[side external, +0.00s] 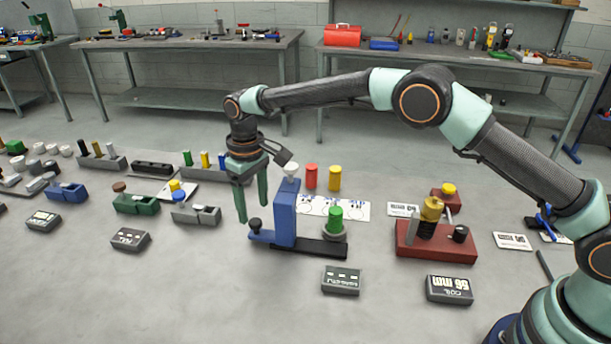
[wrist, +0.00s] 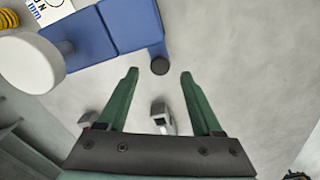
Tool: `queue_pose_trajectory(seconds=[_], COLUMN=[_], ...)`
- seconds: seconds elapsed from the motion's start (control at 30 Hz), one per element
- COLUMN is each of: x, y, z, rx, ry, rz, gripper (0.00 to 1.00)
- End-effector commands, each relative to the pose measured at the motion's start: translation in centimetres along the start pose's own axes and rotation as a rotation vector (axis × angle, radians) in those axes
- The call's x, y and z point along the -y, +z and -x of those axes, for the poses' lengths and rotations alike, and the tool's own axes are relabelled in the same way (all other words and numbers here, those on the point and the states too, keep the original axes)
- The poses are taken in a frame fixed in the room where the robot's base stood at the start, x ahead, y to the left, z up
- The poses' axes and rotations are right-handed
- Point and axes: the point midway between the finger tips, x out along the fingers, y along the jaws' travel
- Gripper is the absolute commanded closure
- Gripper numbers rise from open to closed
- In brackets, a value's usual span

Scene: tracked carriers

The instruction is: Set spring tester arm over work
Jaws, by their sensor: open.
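A blue upright block (side external: 285,212) with a white knob (side external: 291,170) on top stands on a dark base plate (side external: 322,248). A green cylinder (side external: 335,217) sits on a grey round seat at the base's right end. A blue foot with a black knob (side external: 254,225) sticks out at the left. The wrist view shows the blue body (wrist: 95,32), the white knob (wrist: 38,60) and the black knob (wrist: 159,66). My gripper (side external: 253,212) is open and empty, pointing down just left of the block. In the wrist view, its green fingers (wrist: 159,76) lie short of the black knob.
Red (side external: 311,176) and yellow (side external: 334,178) cylinders stand behind on a white card (side external: 355,210). A dark red fixture (side external: 436,247) stands to the right. Green (side external: 136,205) and grey (side external: 196,216) fixtures stand left. Dark label blocks (side external: 341,280) lie in front.

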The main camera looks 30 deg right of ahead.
Motion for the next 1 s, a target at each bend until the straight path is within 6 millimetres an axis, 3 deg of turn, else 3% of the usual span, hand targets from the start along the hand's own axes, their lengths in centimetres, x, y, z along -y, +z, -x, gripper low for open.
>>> queue_pose_trajectory(seconds=[0.23,0.63,0.8,1.0], x=[0.0,0.0,0.0,0.0], y=[0.0,0.0,0.0,0.0], z=[-3.1,-3.7,-3.7,-3.7], rx=[0.001,-0.001,-0.001,-0.001], ry=[0.0,0.0,0.0,0.0], rz=[0.0,0.0,0.0,0.0], gripper=[0.33,0.33,0.98,1.0])
